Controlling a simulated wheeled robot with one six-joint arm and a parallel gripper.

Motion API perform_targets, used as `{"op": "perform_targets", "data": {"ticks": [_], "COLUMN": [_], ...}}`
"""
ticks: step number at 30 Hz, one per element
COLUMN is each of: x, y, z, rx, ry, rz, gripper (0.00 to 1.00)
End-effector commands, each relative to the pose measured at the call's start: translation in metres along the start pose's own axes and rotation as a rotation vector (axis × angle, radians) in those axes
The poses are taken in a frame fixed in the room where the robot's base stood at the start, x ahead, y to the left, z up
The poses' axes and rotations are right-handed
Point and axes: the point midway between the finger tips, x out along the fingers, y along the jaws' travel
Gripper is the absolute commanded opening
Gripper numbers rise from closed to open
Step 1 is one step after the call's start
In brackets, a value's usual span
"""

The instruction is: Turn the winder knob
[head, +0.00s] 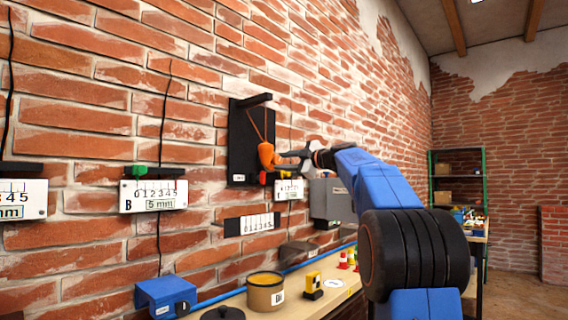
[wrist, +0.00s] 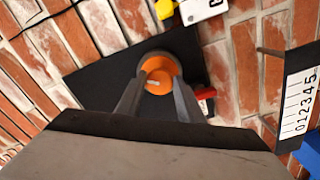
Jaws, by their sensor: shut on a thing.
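An orange knob (head: 266,154) stands out from a black board (head: 240,150) on the brick wall. In the wrist view the orange knob (wrist: 158,72) shows its round face with a small pale mark, and a grey ring lies behind it. My gripper (head: 284,158) reaches it from the right in the head view. In the wrist view my gripper (wrist: 158,95) has one finger on each side of the knob, shut on it. An orange cord runs up from the knob on the board.
A red piece (wrist: 205,93) and a yellow-orange piece (wrist: 164,8) are close by the board. White scale plates (head: 153,195) hang on the wall. Below, a bench holds a blue box (head: 165,296), a brown tub (head: 265,291) and small items. Open floor lies to the right.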

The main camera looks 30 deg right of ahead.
Motion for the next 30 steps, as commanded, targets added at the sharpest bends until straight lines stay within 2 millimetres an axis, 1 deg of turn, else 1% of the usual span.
{"op": "perform_targets", "data": {"ticks": [15, 30], "x": [0.0001, 0.0002], "y": [0.0006, 0.0008], "z": [-0.0005, -0.0005], "rx": [-0.16, -0.273], "ry": [0.001, 0.001], "rz": [0.0, -0.001], "gripper": [0.12, 0.12]}}
